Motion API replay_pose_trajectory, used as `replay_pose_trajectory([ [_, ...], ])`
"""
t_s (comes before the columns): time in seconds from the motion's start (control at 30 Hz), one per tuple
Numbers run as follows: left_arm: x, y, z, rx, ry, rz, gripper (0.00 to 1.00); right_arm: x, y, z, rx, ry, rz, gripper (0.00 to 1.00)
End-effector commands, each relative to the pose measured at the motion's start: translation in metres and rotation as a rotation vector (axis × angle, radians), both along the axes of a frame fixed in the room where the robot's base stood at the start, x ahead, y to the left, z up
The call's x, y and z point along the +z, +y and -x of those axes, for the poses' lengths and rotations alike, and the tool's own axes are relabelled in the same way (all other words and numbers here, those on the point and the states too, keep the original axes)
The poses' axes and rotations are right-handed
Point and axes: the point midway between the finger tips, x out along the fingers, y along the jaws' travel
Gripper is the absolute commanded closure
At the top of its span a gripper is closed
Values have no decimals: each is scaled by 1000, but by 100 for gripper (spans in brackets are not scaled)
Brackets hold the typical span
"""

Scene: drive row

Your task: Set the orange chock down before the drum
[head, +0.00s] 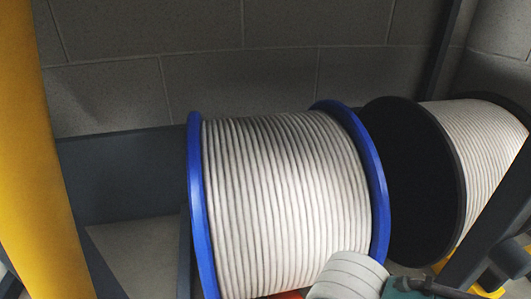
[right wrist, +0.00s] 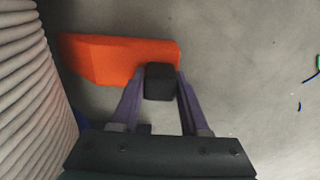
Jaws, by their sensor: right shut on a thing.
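The drum (head: 285,200) has blue flanges and is wound with pale cable. It stands in the middle of the head view, and its windings (right wrist: 30,100) fill the left edge of the right wrist view. The orange chock (right wrist: 105,58) lies across the top of the right wrist view, its tapered end towards the drum with a small gap showing. My right gripper (right wrist: 160,78) is shut on the chock's black grip block. Only a sliver of orange shows at the bottom of the head view. I cannot tell whether the chock touches the floor. My left gripper is out of view.
A second drum (head: 450,165) with black flanges stands at the right, partly behind a dark slanted post (head: 492,215). A yellow post (head: 35,170) rises at the left. A block wall (head: 200,60) is behind.

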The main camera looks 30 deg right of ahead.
Motion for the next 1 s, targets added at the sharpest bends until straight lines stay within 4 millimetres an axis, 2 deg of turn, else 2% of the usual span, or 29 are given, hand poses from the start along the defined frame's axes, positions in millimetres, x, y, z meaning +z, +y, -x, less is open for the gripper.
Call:
replay_pose_trajectory([
  [0.07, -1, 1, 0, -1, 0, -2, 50, -2, 0, 0, 0, -1, -1, 100],
  [0.1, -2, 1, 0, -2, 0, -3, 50, -3, 0, 0, 0, 1, 0, 54],
  [0.37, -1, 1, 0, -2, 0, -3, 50, -2, 0, 0, 0, 0, 0, 25],
  [0.7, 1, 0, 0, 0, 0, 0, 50, 2, 0, 0, 0, -1, -1, 25],
  [0.87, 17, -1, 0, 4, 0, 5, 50, 18, 0, 0, 0, -1, -1, 25],
  [1.0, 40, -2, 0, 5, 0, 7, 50, 43, 0, 0, 0, 0, 0, 25],
])
